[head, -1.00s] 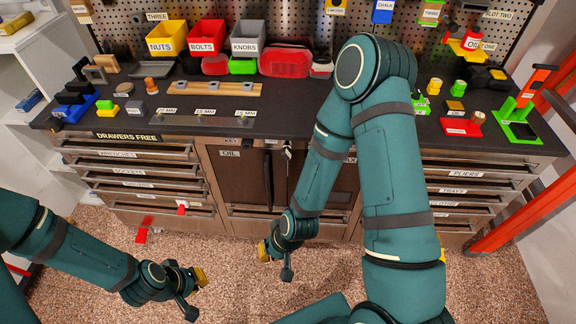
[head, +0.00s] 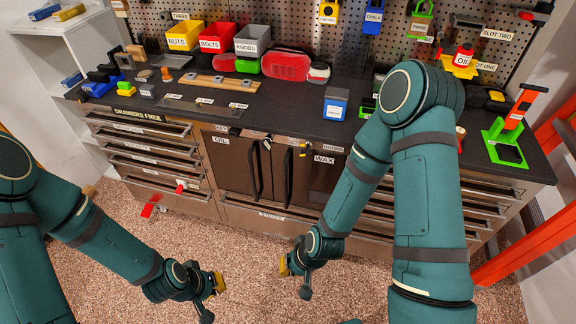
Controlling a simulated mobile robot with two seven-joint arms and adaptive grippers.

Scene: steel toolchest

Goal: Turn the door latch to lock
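The cabinet has two dark doors in the middle of the toolchest, a left door (head: 233,167) labelled OIL and a right door (head: 313,180) labelled WAX. Both appear closed, with upright dark bar handles near their meeting edges. A small latch-like piece (head: 302,150) shows near the top of the right door; its exact turn is too small to tell. My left gripper (head: 213,290) hangs low over the floor in front of the chest, apart from the doors. My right gripper (head: 293,273) is also low, in front of the bottom drawer and apart from the latch. Both seem empty; their finger openings are unclear.
Drawers flank the doors, with a red piece (head: 181,187) sticking out at the left. The worktop (head: 290,121) holds a blue container (head: 336,103), bins and tools. My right arm covers part of the right drawers. A red frame (head: 530,240) stands at right.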

